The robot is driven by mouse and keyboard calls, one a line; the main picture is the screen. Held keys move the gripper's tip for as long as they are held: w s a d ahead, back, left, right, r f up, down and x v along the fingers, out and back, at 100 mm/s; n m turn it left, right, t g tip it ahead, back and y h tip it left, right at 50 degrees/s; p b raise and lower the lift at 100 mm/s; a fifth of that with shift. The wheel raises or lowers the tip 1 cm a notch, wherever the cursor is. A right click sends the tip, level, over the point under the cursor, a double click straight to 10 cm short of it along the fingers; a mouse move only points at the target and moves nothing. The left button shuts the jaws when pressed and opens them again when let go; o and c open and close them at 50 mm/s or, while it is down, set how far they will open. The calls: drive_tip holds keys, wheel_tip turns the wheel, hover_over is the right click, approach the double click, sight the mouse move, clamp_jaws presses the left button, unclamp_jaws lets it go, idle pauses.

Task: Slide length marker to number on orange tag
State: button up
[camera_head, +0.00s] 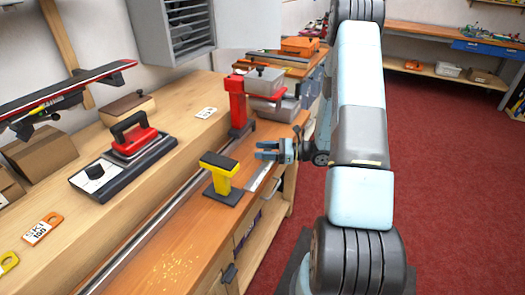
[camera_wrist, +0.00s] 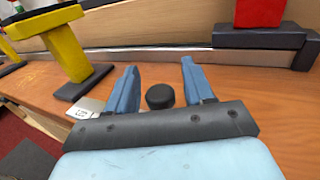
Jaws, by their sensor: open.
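The orange tag (camera_head: 42,228) lies on the raised wooden ledge at the lower left; its white face reads "SKI" above a number, too small to read surely. A flat metal scale strip (camera_head: 263,171) lies along the front of the bench beside the yellow support; its end also shows in the wrist view (camera_wrist: 86,107). A round black knob (camera_wrist: 160,96), perhaps the length marker's, shows between my fingers in the wrist view. My gripper (camera_head: 262,150) is open above the bench edge, its fingers (camera_wrist: 159,70) either side of the knob, with no visible contact.
A yellow support (camera_head: 220,172) with a black top and a red vise (camera_head: 238,103) stand on the bench either side of my gripper. A metal rail (camera_head: 150,235) runs behind.

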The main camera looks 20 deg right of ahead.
drive_tip(key=shift+a, duration=0.2)
drive_tip(key=shift+w, duration=0.1)
clamp_jaws()
idle(0.4)
